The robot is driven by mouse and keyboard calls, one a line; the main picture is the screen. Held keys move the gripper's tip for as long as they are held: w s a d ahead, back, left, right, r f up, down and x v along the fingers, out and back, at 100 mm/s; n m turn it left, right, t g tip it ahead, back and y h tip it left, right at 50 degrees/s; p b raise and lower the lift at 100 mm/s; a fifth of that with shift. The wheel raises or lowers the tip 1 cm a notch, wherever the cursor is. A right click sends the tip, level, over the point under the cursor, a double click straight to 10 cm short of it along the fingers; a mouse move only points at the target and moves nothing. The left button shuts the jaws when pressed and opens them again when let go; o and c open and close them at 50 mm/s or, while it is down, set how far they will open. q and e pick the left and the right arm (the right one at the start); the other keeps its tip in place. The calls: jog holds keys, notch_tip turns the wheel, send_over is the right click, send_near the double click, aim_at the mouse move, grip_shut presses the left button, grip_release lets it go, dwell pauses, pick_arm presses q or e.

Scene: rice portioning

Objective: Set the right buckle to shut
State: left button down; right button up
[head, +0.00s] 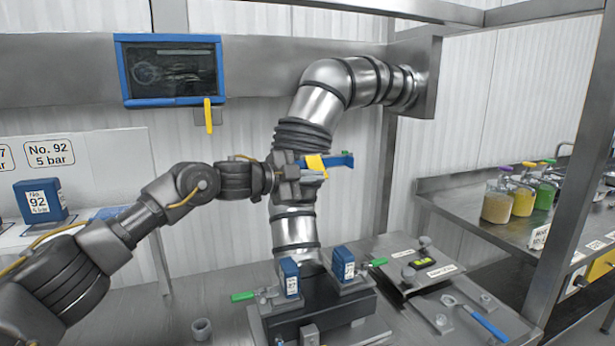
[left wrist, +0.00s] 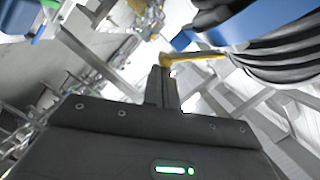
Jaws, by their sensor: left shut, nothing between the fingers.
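The base unit (head: 315,318) under the steel pipe (head: 295,232) has a green-handled lever on each side. The right one (head: 377,262), which looks like the right buckle, sticks out to the right beside a blue numbered block (head: 343,264). The left green handle (head: 243,296) sticks out to the left. My left gripper (head: 270,178) is shut and empty at the pipe's middle, well above both handles. A blue lever (head: 338,161) with a yellow tab (head: 316,164) is close by. The left wrist view shows my closed fingers (left wrist: 164,88) near the yellow piece (left wrist: 195,57). My right gripper is not in view.
A plate with knobs (head: 425,270) and a blue-handled tool (head: 488,323) lie right of the base unit. A small grey ring (head: 201,329) stands on the table at left. A blue-framed screen (head: 170,70) hangs behind. A steel post (head: 572,170) stands at right.

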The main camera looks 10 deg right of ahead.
pick_arm(q)
jog(key=shift+w+a+f+m+t+b, duration=0.1)
jog(key=shift+w+f+m+t+b, duration=0.1)
jog(key=shift+w+f+m+b, duration=0.3)
jog(key=shift+w+a+f+m+t+b, duration=0.1)
jog(key=shift+w+f+m+t+b, duration=0.15)
jog(key=shift+f+m, duration=0.4)
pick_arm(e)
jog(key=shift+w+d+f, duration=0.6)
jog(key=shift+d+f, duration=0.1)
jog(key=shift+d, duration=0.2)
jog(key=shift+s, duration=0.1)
pick_arm(q)
jog(key=shift+f, duration=0.1)
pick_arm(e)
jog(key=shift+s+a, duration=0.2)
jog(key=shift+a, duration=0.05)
